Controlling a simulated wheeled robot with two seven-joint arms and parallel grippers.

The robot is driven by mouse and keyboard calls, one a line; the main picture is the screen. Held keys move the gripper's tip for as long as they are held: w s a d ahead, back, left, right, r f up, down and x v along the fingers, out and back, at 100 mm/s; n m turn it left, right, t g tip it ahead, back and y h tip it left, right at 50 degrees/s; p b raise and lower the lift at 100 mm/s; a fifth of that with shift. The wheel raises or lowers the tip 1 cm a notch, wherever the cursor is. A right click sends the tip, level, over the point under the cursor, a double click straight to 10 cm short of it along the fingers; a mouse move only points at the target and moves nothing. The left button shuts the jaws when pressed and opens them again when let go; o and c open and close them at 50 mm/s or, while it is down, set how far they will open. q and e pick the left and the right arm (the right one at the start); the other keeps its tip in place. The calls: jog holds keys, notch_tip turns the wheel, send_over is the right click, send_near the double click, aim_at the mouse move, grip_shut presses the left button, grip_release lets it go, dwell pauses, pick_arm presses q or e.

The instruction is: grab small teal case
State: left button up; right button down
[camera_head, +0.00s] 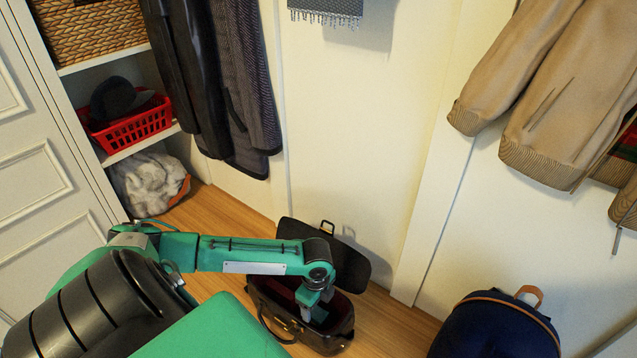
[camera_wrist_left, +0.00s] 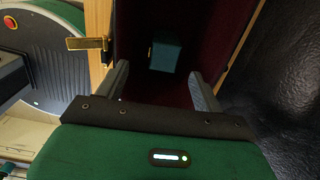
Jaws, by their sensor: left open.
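The small teal case (camera_wrist_left: 166,55) lies inside an open dark case with a dark red lining, as my left wrist view shows. The dark case (camera_head: 338,338) stands on the floor, with its lid (camera_head: 352,262) tilted back by the wall. My left gripper (camera_head: 313,308) reaches down into its opening. In the left wrist view the two fingers (camera_wrist_left: 162,82) are apart, with the small teal case ahead between them and nothing held. In the head view the gripper and arm largely hide the inside of the dark case. My right gripper is not in view.
A navy backpack (camera_head: 492,328) stands at the lower right. A red basket (camera_head: 135,125) with a dark cap sits on the left shelf, above a pale bundle (camera_head: 150,183). Dark coats (camera_head: 225,75) and tan jackets (camera_head: 570,95) hang on the wall.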

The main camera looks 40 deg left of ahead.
aim_at(317, 316)
pick_arm(q)
notch_tip(317, 316, down, 6)
jog(key=shift+f+b, duration=0.1)
jog(key=shift+b, duration=0.2)
jog(key=f, duration=0.4)
jog(key=shift+w+f, duration=0.2)
jog(key=shift+w, duration=0.2)
jog(key=shift+f+b, duration=0.3)
jog(key=shift+f, duration=0.1)
jog(key=c, duration=1.1)
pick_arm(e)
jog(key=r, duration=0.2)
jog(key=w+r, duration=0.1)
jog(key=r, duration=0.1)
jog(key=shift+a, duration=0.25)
pick_arm(q)
jog(key=shift+r, duration=0.15)
